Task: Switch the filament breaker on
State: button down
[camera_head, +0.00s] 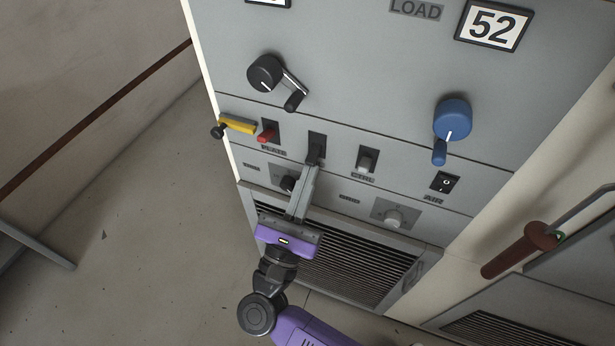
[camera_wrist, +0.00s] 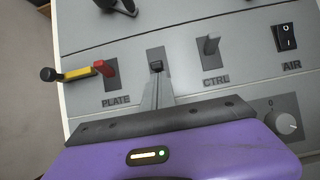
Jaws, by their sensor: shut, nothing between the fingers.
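A row of three breakers sits on the grey rack front. The middle breaker (camera_head: 317,139) has a black lever and also shows in the wrist view (camera_wrist: 156,66). Its label is hidden behind my gripper; the neighbours read PLATE and CTRL. My gripper (camera_head: 312,165) is shut and empty, reaching up from below. Its fingertips are at the lower end of the middle breaker's slot, against or just under the lever; I cannot tell if they touch. The red-handled PLATE breaker (camera_wrist: 106,69) is on the left, the CTRL breaker (camera_wrist: 210,47) on the right.
A yellow bar with a black knob (camera_head: 238,125) sticks out left of the PLATE breaker. Right of CTRL is the AIR rocker switch (camera_head: 445,183). A black crank (camera_head: 268,74) and a blue handle (camera_head: 452,120) are above. A grey knob (camera_head: 394,217) and a vent grille (camera_head: 350,262) are below.

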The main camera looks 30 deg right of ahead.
aim_at(310, 165)
jog(key=shift+s+a+r+g+y+p, duration=0.2)
jog(key=shift+r+g+y+p, duration=0.2)
jog(key=shift+y, duration=0.2)
jog(key=shift+s+a+r+g+y+p, duration=0.15)
jog(key=shift+a+r+g+y+p, duration=0.05)
jog(key=shift+r+g+y+p, duration=0.45)
jog(key=shift+s+a+r+g+y+p, duration=0.15)
jog(key=shift+r+g+y+p, duration=0.25)
jog(key=shift+y+p, duration=0.35)
jog(key=shift+f, duration=0.35)
